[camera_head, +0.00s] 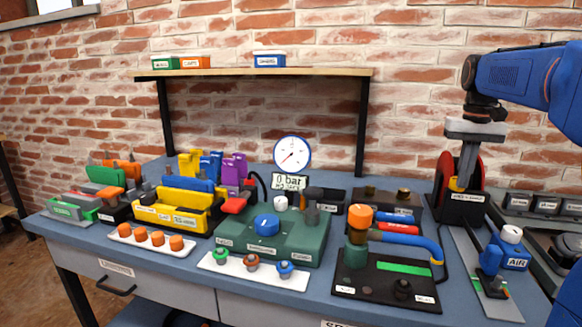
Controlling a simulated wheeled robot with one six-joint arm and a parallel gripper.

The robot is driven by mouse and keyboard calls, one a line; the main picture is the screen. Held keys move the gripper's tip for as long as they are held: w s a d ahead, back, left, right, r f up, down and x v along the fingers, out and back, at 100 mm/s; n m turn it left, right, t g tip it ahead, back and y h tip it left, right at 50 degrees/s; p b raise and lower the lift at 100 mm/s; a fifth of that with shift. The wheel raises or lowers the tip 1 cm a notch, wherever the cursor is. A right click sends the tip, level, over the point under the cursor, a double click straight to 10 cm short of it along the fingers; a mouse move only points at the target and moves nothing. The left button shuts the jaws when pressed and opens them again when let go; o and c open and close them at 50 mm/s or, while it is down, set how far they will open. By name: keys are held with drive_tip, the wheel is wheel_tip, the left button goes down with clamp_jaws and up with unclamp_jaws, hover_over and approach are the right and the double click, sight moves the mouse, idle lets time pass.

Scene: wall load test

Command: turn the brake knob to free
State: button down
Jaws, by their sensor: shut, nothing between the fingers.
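My gripper (463,178) hangs down from the blue arm at the right, its fingers together, in front of a red and black round unit (446,172) on a black labelled base (462,206). A small yellow part (453,184) shows beside the fingertips; I cannot tell whether they touch it. No label that reads as brake is legible. Knobs in view are a blue one (267,224) on the green panel (230,240), a large orange one (360,213) and a white one (511,234) on the blue AIR box (515,257). The fingers partly hide the red unit.
A blue bench (330,298) carries crowded fixtures. A white gauge (292,153) stands above a "0 bar" display (289,182). A blue hose (415,240) curves over a black panel (385,285). A shelf (320,72) with small boxes stands behind. Dark bins (546,204) stand right.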

drive_tip(key=shift+d, duration=0.8)
drive_tip(key=shift+s, duration=0.15)
wheel_tip(320, 180, up, 6)
drive_tip(key=shift+s, duration=0.3)
idle(0.8)
wheel_tip(320, 180, down, 6)
drive_tip(key=w+a, duration=0.1)
drive_tip(key=a, duration=0.2)
drive_tip(key=shift+w, duration=0.2)
idle(0.8)
drive_tip(key=shift+d+f, duration=0.1)
drive_tip(key=shift+f, duration=0.1)
